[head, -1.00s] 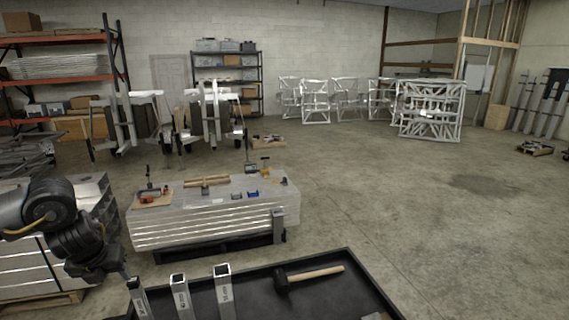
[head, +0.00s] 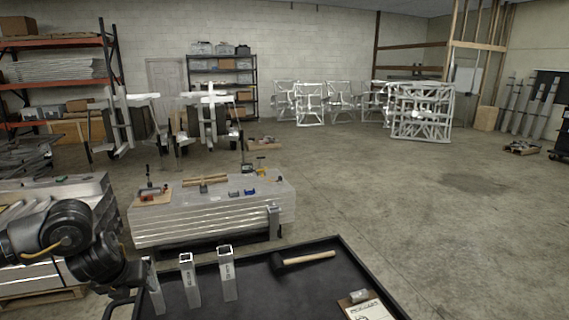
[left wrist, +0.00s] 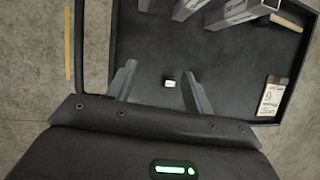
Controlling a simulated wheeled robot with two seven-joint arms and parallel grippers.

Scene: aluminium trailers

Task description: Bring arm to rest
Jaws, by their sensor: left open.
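My left arm comes in from the left in the head view. Its dark gripper (head: 135,274) is at the left edge of the black tray (head: 265,285), close to the nearest tube, and its fingertips are hard to make out there. In the left wrist view the two fingers of the left gripper (left wrist: 158,74) are apart with nothing held between them, over the tray's dark floor. A small light object (left wrist: 169,83) shows beyond the gap. My right gripper is not in view.
In the tray are several square aluminium tubes (head: 190,282), a mallet (head: 305,258) and a clipboard (head: 367,306). Behind it is a stack of wrapped metal (head: 210,225) with tools on top. The floor (head: 400,210) to the right is open.

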